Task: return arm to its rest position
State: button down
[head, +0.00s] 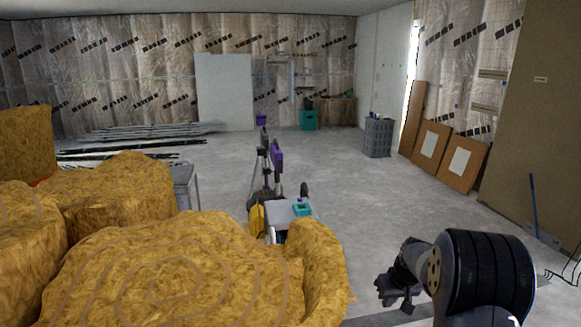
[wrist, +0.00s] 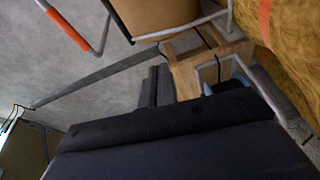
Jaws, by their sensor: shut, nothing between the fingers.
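My arm shows at the lower right of the head view, with its gripper (head: 398,291) bent down and to the left, above the concrete floor. The gripper is shut and holds nothing. In the wrist view the dark fingers of my gripper (wrist: 157,86) lie close together past a broad dark surface that fills the bottom. A wooden frame-like object (wrist: 195,70) is just to the right of the fingers in that view; I cannot tell whether they touch.
Yellow insulation rolls (head: 190,275) fill the lower left. A cart with a purple-topped tool (head: 290,212) stands mid-floor. A grey crate (head: 378,138) and leaning boards (head: 462,163) line the right. The floor (head: 380,200) between them is clear. An orange-and-grey bar (wrist: 75,28) shows in the wrist view.

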jog(key=s+a+r+h, duration=0.1)
jog(key=a+r+h, duration=0.1)
jog(key=a+r, duration=0.2)
jog(key=a, duration=0.3)
jog(key=shift+s+a+r+t+h+b, duration=0.2)
jog(key=shift+s+a+t+h+b, duration=0.05)
jog(key=shift+t+h+b, duration=0.05)
jog(key=shift+s+f, duration=0.1)
